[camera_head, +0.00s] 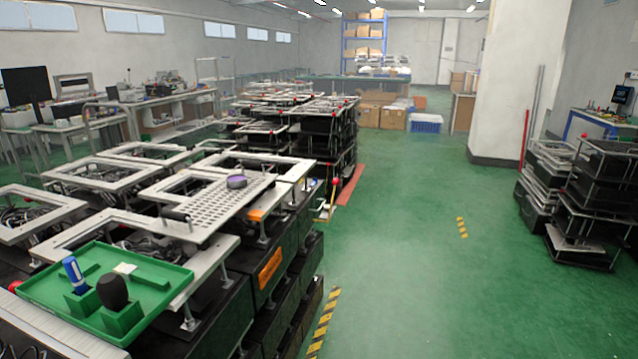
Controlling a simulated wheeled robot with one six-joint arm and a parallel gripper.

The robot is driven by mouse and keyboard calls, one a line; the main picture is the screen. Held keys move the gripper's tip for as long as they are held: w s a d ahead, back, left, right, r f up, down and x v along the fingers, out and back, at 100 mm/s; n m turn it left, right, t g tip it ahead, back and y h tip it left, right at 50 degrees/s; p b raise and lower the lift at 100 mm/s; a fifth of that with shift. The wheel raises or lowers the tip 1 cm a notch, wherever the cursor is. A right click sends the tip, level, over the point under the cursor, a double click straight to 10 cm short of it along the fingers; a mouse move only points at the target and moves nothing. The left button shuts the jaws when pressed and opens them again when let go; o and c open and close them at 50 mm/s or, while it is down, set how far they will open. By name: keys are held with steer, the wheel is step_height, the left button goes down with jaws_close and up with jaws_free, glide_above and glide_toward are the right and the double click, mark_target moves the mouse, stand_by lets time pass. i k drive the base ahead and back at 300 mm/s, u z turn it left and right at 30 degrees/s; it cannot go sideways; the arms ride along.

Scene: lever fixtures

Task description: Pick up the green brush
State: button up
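I cannot make out a separate green brush for certain. A green tray (185,285) lies on the metal frames at the lower left. In it stands a black rounded handle (112,291) over a green block (124,318); I cannot tell whether these are one tool. To its left a blue and white upright item (73,272) stands in a green holder. A small white piece (125,268) lies toward the back of the tray. My gripper is not in view.
A perforated metal plate (215,205) with a dark purple round item (236,182) lies behind the tray. Metal frames on black racks fill the left side. The green floor (400,270) is clear through the middle. Black racks (590,200) and a white pillar (512,90) stand right.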

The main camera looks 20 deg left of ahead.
mark_target(130, 272)
steer(key=u, duration=0.8)
steer(key=i, duration=1)
steer(key=u, duration=0.55)
steer(key=i, duration=0.5)
